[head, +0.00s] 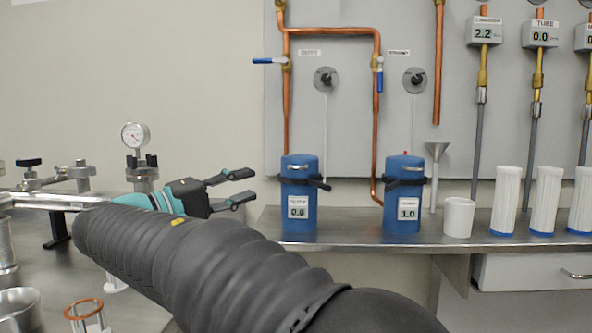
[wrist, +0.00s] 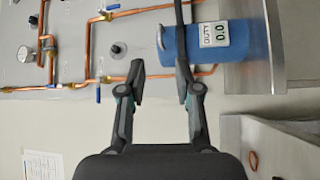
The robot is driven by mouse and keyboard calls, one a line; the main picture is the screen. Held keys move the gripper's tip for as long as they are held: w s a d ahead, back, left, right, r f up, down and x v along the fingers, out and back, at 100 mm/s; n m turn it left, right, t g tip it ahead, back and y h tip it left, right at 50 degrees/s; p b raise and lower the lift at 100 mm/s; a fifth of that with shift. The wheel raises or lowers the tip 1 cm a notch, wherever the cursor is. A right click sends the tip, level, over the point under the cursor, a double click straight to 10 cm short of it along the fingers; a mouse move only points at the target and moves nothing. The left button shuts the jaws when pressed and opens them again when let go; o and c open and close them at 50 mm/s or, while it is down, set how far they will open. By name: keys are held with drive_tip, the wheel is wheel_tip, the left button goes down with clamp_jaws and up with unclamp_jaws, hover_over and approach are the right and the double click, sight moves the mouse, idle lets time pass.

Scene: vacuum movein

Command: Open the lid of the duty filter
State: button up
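The duty filter (head: 284,218) is the left of two blue canisters on the metal bench, with a label reading 0.0. Its blue lid (head: 300,160) has a small handle, and a black clamp with a lever (head: 319,184) wraps around the upper part. The lid looks seated on the body. My gripper (head: 246,185) is open and empty, a short way left of the filter in the head view and pointing towards it. In the wrist view the filter (wrist: 244,50) lies sideways at upper right.
The standby canister (head: 393,218), reading 1.0, stands to the right with a red pin on top. A white cup (head: 459,217) and several white cartridges (head: 507,200) follow. A pressure gauge (head: 135,134) stands at left.

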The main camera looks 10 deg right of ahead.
sight(298, 168)
drive_tip(key=x, duration=1.3)
drive_tip(key=shift+w+d+p, duration=0.15)
drive_tip(key=shift+d+p, duration=0.15)
drive_tip(key=shift+p, duration=0.1)
clamp_jaws()
